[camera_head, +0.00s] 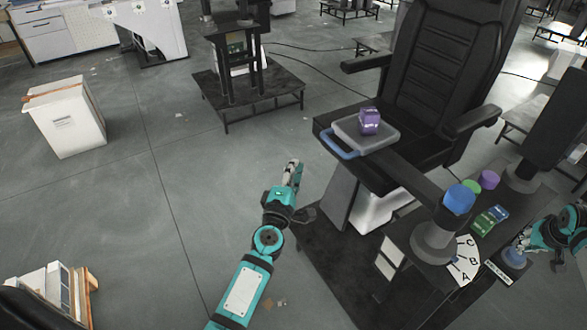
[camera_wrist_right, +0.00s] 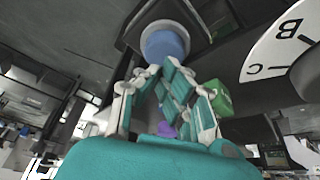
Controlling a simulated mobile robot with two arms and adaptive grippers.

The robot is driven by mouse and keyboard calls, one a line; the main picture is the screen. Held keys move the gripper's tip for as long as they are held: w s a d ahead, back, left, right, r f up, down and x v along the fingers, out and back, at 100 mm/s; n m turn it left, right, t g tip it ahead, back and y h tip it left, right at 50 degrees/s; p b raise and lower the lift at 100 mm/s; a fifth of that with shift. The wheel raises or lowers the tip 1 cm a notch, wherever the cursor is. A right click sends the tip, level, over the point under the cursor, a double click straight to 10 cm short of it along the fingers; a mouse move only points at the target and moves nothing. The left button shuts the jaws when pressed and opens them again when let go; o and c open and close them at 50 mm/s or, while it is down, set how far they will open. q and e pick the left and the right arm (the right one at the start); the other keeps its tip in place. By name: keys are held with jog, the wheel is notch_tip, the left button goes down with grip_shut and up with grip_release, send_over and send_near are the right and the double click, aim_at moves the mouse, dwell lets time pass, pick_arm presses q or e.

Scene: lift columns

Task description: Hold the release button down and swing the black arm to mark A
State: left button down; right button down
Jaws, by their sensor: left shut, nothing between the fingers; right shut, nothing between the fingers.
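The black arm (camera_head: 408,178) runs from a blue-capped grey post (camera_head: 434,243) across the chair seat. Its far end bears a grey tray (camera_head: 352,136) with a blue handle and a purple object on it. The white dial (camera_head: 463,262) with marks A, B and C is beside the post; B and C also show in the right wrist view (camera_wrist_right: 280,48). The blue release button (camera_head: 514,258) is right of the dial. My right gripper (camera_head: 522,241) is shut close above it; the button (camera_wrist_right: 166,44) is just beyond its fingertips, contact unclear. My left gripper (camera_head: 294,167) is shut and empty over the floor.
The black chair (camera_head: 440,75) stands behind the tray. Green and blue boxes (camera_head: 484,222) and green and purple round items lie on the side table. A white bin (camera_head: 66,118) stands at far left.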

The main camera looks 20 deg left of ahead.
jog(key=shift+r+p, duration=1.85)
jog(key=shift+r, duration=0.35)
